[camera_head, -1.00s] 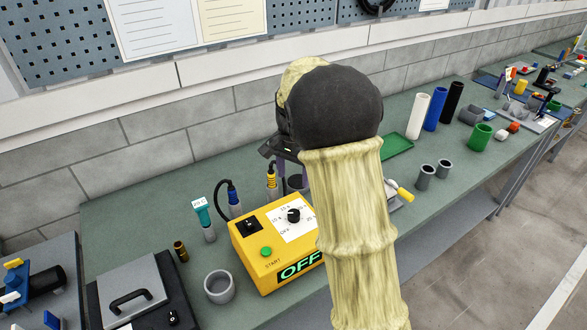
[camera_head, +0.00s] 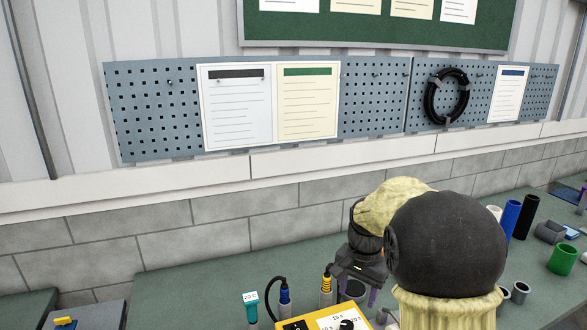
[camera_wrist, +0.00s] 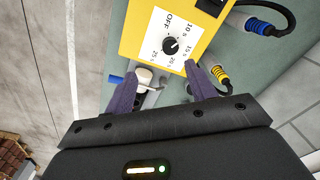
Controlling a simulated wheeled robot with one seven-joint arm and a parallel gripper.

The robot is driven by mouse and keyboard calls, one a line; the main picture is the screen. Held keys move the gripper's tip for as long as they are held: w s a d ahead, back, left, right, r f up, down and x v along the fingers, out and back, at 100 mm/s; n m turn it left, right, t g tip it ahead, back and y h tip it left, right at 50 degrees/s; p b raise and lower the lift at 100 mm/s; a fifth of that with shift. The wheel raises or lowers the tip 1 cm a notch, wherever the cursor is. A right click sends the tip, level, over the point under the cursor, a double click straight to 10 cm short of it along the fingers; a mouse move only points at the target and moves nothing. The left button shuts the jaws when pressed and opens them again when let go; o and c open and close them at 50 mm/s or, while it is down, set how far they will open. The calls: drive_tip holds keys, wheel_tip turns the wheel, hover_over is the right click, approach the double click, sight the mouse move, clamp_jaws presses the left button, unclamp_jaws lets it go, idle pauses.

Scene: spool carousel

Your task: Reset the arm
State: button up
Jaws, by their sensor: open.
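My gripper (camera_wrist: 158,90) shows in the wrist view with its two purple fingers apart and nothing between them that I can see held. In the head view my gripper (camera_head: 360,285) hangs above the bench, partly hidden behind my own arm. In the wrist view the fingers point toward the yellow control box (camera_wrist: 135,40), with its white dial plate and black knob (camera_wrist: 170,45). In the head view only the top of the yellow box (camera_head: 318,320) shows at the bottom edge.
Blue-collared (camera_head: 285,296) and yellow-collared (camera_head: 326,288) cable plugs and a teal-topped tool (camera_head: 251,305) stand near the box. Blue (camera_head: 508,218) and black (camera_head: 526,217) cylinders and a green cup (camera_head: 563,258) stand right. A pegboard (camera_head: 155,112) hangs behind the bench.

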drive_tip(key=s+f+n+t, duration=0.1)
drive_tip(key=s+f+n, duration=0.1)
drive_tip(key=s, duration=0.6)
drive_tip(key=s+f+n+t, duration=0.1)
drive_tip(key=s+f+n, duration=0.2)
drive_tip(key=s, duration=0.6)
drive_tip(key=shift+a+f+n, duration=0.3)
drive_tip(key=shift+a+n, duration=0.1)
drive_tip(key=shift+n, duration=0.8)
